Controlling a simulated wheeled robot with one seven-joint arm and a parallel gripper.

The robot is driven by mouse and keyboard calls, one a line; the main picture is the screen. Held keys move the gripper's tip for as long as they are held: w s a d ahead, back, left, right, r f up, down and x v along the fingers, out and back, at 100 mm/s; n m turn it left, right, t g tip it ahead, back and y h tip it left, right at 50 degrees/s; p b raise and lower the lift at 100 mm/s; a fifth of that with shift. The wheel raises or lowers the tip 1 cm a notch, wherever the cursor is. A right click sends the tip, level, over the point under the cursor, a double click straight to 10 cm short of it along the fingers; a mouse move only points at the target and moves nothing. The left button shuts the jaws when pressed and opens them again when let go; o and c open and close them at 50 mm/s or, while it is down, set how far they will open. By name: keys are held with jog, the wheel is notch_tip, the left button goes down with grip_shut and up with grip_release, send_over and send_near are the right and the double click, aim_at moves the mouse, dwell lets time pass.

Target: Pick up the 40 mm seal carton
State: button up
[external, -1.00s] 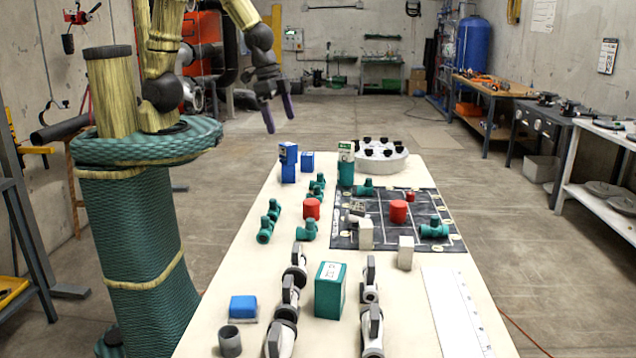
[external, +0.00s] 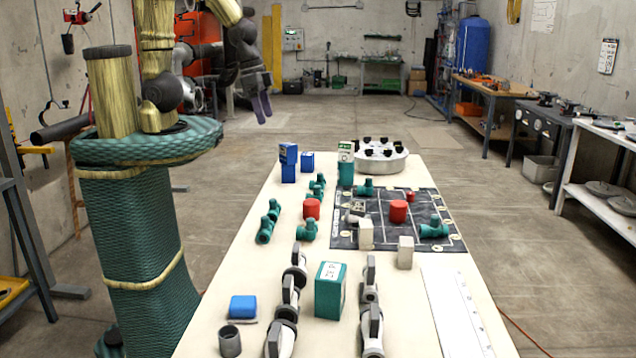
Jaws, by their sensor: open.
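Several cartons stand on the long table, and their labels are too small to read, so I cannot tell which is the 40 mm seal carton. A large green carton (external: 329,291) stands near the front. A green-and-white carton (external: 346,166) stands at the back. A blue carton (external: 288,165) and a smaller blue carton (external: 307,162) stand at the back left. A blue box (external: 243,306) lies at the front left. My gripper (external: 265,116) is open and empty, pointing down, above and left of the table's back end.
A dark gridded mat (external: 375,236) holds red caps, white blocks and green fittings. More green fittings (external: 268,222) and grey valves (external: 290,297) stand nearby. A round grey holder (external: 381,160) is at the back. A white ruler (external: 460,310) lies front right.

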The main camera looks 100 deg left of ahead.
jog(key=w+d+f+m+t+y+b, duration=0.1)
jog(key=w+f+m+t+b, duration=0.1)
jog(key=f+m, duration=0.6)
jog(key=w+d+f+m+t+y+b, duration=0.1)
jog(key=w+d+f+m+t+b, duration=0.1)
jog(key=w+f+m, duration=0.3)
jog(key=w+d+f+m+t+y+b, duration=0.1)
jog(key=w+f+m+t+y+b, duration=0.1)
jog(key=f+m, duration=1)
jog(key=shift+w+d+f+t+b, duration=0.1)
jog(key=shift+w+f+t+b, duration=0.2)
jog(key=shift+f+b, duration=0.35)
jog(key=shift+w+d+f+t+b, duration=0.1)
jog(key=shift+w+f+b, duration=0.3)
jog(key=shift+b, duration=0.3)
jog(key=w+d+m+t, duration=0.1)
jog(key=m, duration=0.2)
jog(key=d+m+t+h+b, duration=0.1)
jog(key=d+m, duration=0.1)
jog(key=m, duration=0.1)
jog(key=w+d+r+m+t+h, duration=0.1)
jog(key=d+m, duration=0.1)
jog(key=m, duration=0.1)
jog(key=shift+w+t+b, duration=0.35)
jog(key=shift+t, duration=0.05)
jog(key=shift+w+d+r+m+h, duration=0.1)
jog(key=shift+d+r+m+h, duration=0.15)
jog(key=shift+d+m+h, duration=0.3)
jog(key=shift+a, duration=0.1)
jog(key=shift+f, duration=0.1)
